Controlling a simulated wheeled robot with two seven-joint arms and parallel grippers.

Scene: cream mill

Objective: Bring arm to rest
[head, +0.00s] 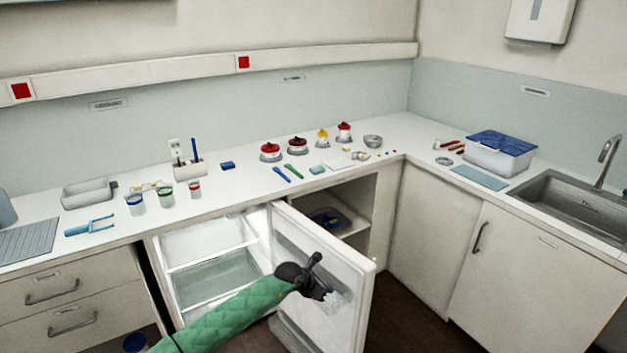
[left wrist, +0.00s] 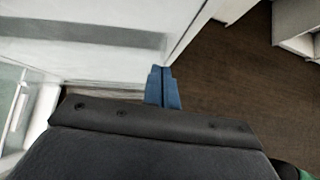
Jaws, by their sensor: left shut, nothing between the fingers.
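My left arm in its green sleeve comes in from the lower left in the head view. My left gripper (head: 326,293) is in front of the inner face of the open fridge door (head: 352,268). Its blue fingers (left wrist: 162,88) are shut with nothing between them in the left wrist view. They are close to the door's edge; I cannot tell whether they touch it. The fridge (head: 212,262) under the counter stands open, and its shelves look empty. My right gripper is not in view.
The white counter (head: 236,190) carries cups, red-lidded and yellow-lidded jars, and small tools. A blue-lidded box (head: 499,152) stands beside the sink (head: 575,205). An open cupboard compartment (head: 350,205) is behind the fridge door. Dark floor (head: 405,315) is free to its right.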

